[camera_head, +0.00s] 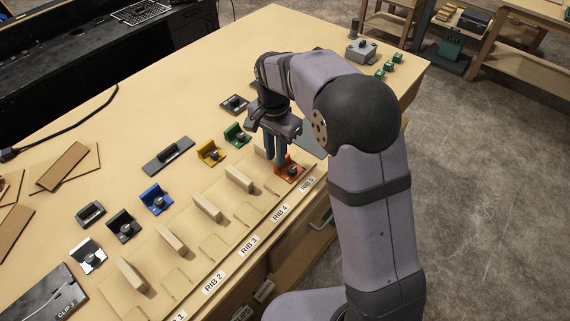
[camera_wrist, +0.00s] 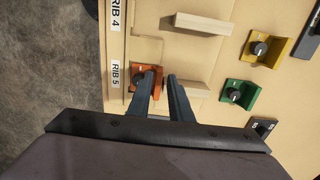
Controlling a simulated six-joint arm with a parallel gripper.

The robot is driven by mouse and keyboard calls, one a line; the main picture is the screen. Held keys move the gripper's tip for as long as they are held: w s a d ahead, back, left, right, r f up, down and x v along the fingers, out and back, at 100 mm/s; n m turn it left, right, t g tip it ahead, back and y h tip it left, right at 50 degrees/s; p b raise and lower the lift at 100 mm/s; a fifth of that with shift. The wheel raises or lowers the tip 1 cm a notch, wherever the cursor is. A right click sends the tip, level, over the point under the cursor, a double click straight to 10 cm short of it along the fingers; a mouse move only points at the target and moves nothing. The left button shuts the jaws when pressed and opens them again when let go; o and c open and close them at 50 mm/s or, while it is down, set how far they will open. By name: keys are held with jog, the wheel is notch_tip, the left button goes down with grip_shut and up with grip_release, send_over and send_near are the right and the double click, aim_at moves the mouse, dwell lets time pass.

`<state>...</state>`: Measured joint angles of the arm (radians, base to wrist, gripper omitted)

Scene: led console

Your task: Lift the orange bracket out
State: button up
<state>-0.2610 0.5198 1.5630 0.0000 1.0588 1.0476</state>
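The orange bracket (camera_head: 290,172) with a dark knob sits in the slot by the RIB 5 label on the wooden fixture board. My gripper (camera_head: 276,163) points down at its left side, close to it. In the wrist view the bracket (camera_wrist: 156,72) shows partly behind the fingers of my gripper (camera_wrist: 159,77). The two fingers stand apart, with the bracket's raised wall seen between them and a small gap at the right finger. Whether the fingertips touch the bracket cannot be told. Part of the bracket is hidden by the left finger.
Wooden ribs (camera_head: 239,178) stand upright in a row along the board. Green (camera_head: 237,134), yellow (camera_head: 210,152), blue (camera_head: 156,200) and black (camera_head: 123,227) brackets lie behind it. The board's labelled front edge runs near the table edge.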

jog(key=shift+d+f+p, duration=0.1)
jog(key=shift+f+p, duration=0.4)
jog(key=shift+f, duration=1.25)
jog(key=shift+c, duration=0.4)
grip_shut()
jog(key=shift+w+r, duration=0.1)
jog(key=shift+r, duration=0.4)
notch_tip(320, 180, up, 13)
jog(key=p, duration=0.1)
